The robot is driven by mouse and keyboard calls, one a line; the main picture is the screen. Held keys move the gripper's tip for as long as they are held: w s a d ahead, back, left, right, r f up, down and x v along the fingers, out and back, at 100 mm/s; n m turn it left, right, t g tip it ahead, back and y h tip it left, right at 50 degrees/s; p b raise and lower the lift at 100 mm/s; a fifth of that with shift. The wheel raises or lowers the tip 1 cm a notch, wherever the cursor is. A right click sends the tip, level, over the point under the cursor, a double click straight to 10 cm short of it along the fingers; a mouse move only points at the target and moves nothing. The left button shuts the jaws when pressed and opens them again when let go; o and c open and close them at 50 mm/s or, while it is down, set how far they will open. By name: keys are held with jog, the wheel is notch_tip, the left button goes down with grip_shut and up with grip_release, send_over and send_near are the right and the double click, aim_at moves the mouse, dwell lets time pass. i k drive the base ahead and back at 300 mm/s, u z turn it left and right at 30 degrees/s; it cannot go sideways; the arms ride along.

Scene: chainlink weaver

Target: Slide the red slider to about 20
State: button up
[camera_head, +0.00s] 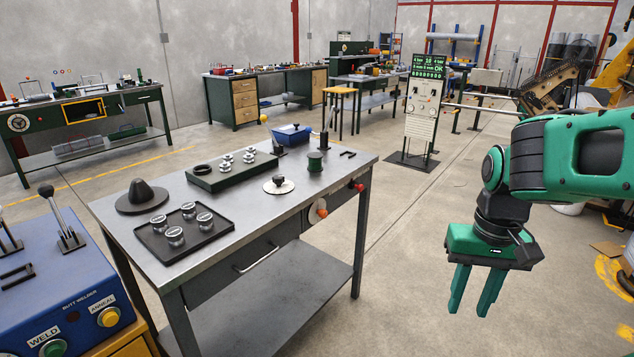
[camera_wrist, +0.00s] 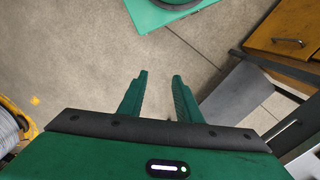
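I cannot make out a red slider or a scale with certainty. A small red knob (camera_head: 360,187) sits on the right edge of the grey metal workbench (camera_head: 130,240) in the head view. An orange-red round part (camera_head: 321,208) is on its front side. My gripper (camera_head: 470,308) hangs to the right of the bench, well apart from it, with fingers pointing down. The fingers are apart and empty. In the wrist view my gripper (camera_wrist: 160,76) shows the same gap, with only floor between the fingertips.
A blue machine (camera_head: 60,290) stands at left. A display stand (camera_head: 422,115) is behind. Floor between bench and gripper is clear.

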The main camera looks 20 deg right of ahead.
aim_at(354, 184)
jog(key=u, duration=0.25)
jog(key=i, duration=0.9)
jog(key=u, duration=0.05)
